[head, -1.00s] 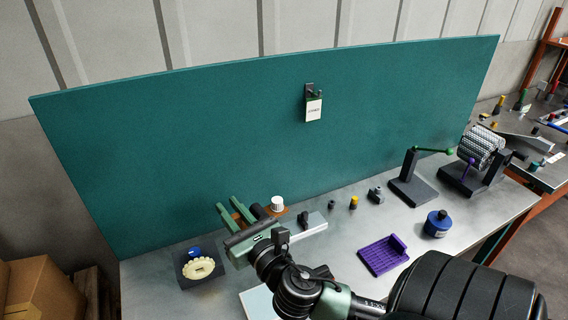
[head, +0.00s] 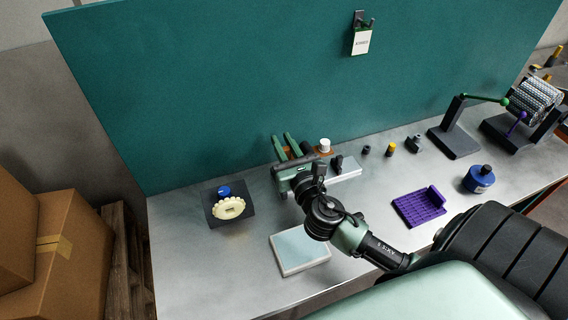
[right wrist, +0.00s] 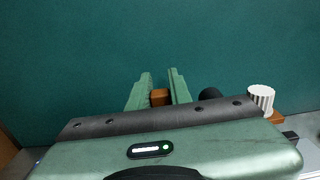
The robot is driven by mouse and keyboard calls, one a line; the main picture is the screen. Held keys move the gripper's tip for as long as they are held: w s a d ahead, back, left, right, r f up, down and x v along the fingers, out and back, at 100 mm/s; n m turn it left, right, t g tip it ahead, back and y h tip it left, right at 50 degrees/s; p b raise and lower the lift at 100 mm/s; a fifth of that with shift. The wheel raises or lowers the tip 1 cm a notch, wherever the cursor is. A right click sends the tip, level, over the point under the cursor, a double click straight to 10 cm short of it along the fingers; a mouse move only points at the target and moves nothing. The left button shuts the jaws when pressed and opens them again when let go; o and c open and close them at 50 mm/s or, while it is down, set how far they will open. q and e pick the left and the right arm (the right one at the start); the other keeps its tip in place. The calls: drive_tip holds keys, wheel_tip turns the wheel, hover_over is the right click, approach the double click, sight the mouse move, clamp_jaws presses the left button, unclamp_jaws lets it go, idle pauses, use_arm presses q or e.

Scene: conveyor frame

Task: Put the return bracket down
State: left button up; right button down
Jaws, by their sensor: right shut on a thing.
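My right gripper (head: 286,147) is over the back part of the grey workbench (head: 190,285), with its fingers pointing toward the green back panel. It is shut on an orange-brown bracket; a small block of it (right wrist: 160,97) shows between the fingers in the right wrist view. The bracket seems to extend right, behind the gripper body, to an orange plate (head: 324,153) below a white ribbed knob (head: 325,145). A black round part is beside it. The gripper hides much of the bracket, and I cannot tell whether it touches the bench. My left gripper is not in view.
A dark square base with a cream toothed ring (head: 229,208) lies left, a pale flat box (head: 300,250) in front. A light block (head: 347,170), small pegs, a purple tray (head: 420,206) and a blue container (head: 479,179) lie right. The front left bench is clear.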

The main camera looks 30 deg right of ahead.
drive_tip(key=shift+f+b, duration=1.05)
drive_tip(key=shift+f, duration=2.1)
drive_tip(key=shift+f+b, duration=0.5)
drive_tip(key=shift+f, duration=0.1)
drive_tip(key=c, duration=1.3)
unclamp_jaws()
